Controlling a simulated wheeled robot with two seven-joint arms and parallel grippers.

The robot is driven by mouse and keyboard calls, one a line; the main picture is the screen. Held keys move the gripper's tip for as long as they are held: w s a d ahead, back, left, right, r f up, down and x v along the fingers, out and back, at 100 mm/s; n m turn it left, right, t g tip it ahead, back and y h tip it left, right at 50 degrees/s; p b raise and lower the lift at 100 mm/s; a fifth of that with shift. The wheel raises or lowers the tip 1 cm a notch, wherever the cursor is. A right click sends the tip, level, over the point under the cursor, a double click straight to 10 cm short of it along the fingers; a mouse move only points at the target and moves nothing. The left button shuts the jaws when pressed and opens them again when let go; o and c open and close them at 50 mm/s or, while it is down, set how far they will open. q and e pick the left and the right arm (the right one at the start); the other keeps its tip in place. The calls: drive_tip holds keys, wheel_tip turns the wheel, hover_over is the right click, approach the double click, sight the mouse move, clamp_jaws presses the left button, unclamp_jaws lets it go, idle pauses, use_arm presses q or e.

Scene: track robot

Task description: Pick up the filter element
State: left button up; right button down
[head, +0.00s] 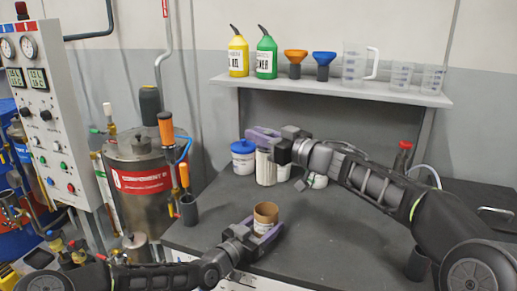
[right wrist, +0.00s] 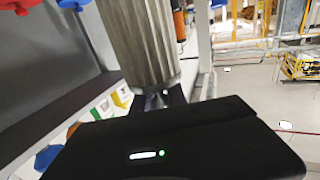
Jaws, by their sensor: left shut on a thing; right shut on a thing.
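The filter element (head: 265,170) is a pale pleated cylinder standing at the back of the dark workbench. My right gripper (head: 263,137) is shut around its upper end. In the right wrist view, the pleated filter element (right wrist: 142,42) fills the space beyond the fingers, partly hidden by the gripper body. My left gripper (head: 265,231) is shut on a small container with a brown top (head: 265,211) and a pale label, near the bench's front. The fingers hide part of the container.
A blue-lidded white tub (head: 243,160) stands directly left of the filter element. A shelf (head: 340,92) above carries yellow and green bottles, funnels and clear jugs. A metal tank (head: 140,190) and control panel (head: 45,110) stand left. A red-capped bottle (head: 402,158) is right.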

idle(0.5)
use_arm(q)
drive_tip(key=o, duration=1.6)
drive_tip(key=shift+o, duration=0.2)
drive_tip(key=v, duration=1.2)
